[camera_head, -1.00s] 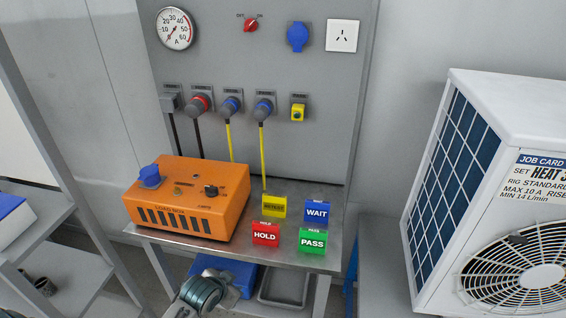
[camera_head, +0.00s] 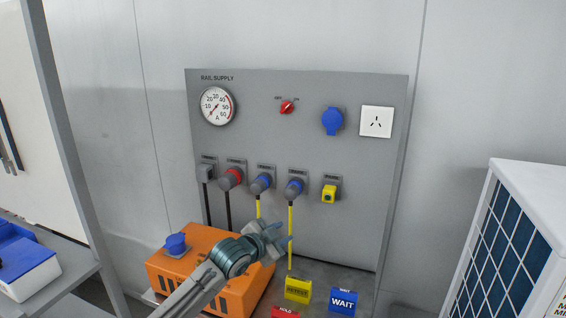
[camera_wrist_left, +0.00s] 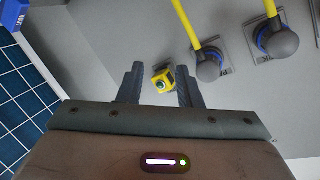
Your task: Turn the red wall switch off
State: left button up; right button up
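The red wall switch (camera_head: 287,107) is a small rotary knob high on the grey wall panel (camera_head: 300,145), between small OFF and ON labels. Its pointed end seems turned to the upper right, toward ON. My left gripper (camera_head: 279,238) is in front of the panel's lower part, below the switch and well apart from it. In the left wrist view its two fingers (camera_wrist_left: 157,82) are spread with nothing between them; the yellow wall fitting (camera_wrist_left: 163,79) shows beyond. The switch is outside the left wrist view. My right gripper is not in view.
A dial gauge (camera_head: 217,106) is left of the switch; a blue socket (camera_head: 332,121) and white outlet (camera_head: 376,121) are right. Plugs with cables (camera_head: 290,230) hang below. An orange box (camera_head: 180,262) and signs, including WAIT (camera_head: 343,301), stand underneath. The panel around the switch is clear.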

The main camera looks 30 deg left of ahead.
pick_arm(q)
jog(key=w+a+r+m+t, duration=0.1)
jog(key=w+a+r+t, duration=0.15)
jog(key=r, duration=0.45)
jog(key=w+a+r+m+t, duration=0.1)
jog(key=w+a+r, duration=0.15)
jog(key=r, duration=0.45)
jog(key=t, duration=0.3)
send_near(283, 111)
jog(key=shift+m+h, duration=0.3)
jog(key=p+x, duration=0.4)
jog(key=x, duration=0.4)
jog(key=shift+w+a+r+p, duration=0.15)
jog(key=shift+r+p, duration=0.05)
jog(key=shift+p, duration=0.2)
jog(key=shift+w, duration=0.35)
grip_shut()
